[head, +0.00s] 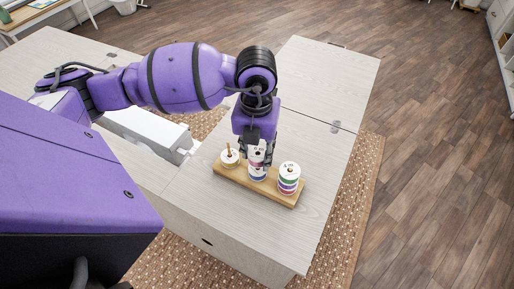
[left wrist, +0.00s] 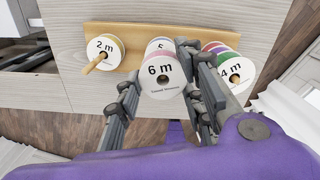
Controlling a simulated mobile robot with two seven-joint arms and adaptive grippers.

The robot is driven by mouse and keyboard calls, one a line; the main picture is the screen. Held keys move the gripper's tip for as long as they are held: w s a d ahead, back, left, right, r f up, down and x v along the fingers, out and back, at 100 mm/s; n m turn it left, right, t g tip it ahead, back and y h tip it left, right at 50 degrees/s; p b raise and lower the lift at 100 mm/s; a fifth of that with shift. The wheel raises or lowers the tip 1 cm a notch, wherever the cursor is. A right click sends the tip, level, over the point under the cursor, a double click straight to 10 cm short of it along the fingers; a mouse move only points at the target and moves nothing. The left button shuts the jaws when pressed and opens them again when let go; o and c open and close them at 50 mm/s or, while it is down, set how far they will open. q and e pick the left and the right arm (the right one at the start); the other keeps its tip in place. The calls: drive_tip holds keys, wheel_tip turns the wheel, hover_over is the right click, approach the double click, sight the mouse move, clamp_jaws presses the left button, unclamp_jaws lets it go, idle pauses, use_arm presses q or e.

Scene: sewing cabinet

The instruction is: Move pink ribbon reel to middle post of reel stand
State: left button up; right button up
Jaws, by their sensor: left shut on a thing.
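The reel stand (head: 231,175) is a wooden base with reels on three posts, on the pale cabinet top. My left gripper (head: 257,150) points down over the middle post, its fingers shut on the pink ribbon reel (head: 256,154). In the left wrist view this reel (left wrist: 162,72) shows a white end marked "6 m", with a pinkish band behind it. It is in line with the middle stack (head: 257,173); whether it rests on that stack I cannot tell. The middle post is hidden. My right gripper is not in view.
A reel marked "2 m" (left wrist: 103,50) sits low on the left post, whose tip sticks out. A multicoloured stack (head: 289,178) topped by a "4 m" reel (left wrist: 232,73) fills the right post, close beside my fingers. The cabinet top (head: 310,130) behind is clear.

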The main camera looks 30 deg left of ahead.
use_arm(q)
drive_tip(key=shift+f, duration=0.1)
drive_tip(key=o, duration=1.1)
wheel_tip(320, 180, up, 12)
drive_tip(key=shift+r, duration=0.1)
idle(0.4)
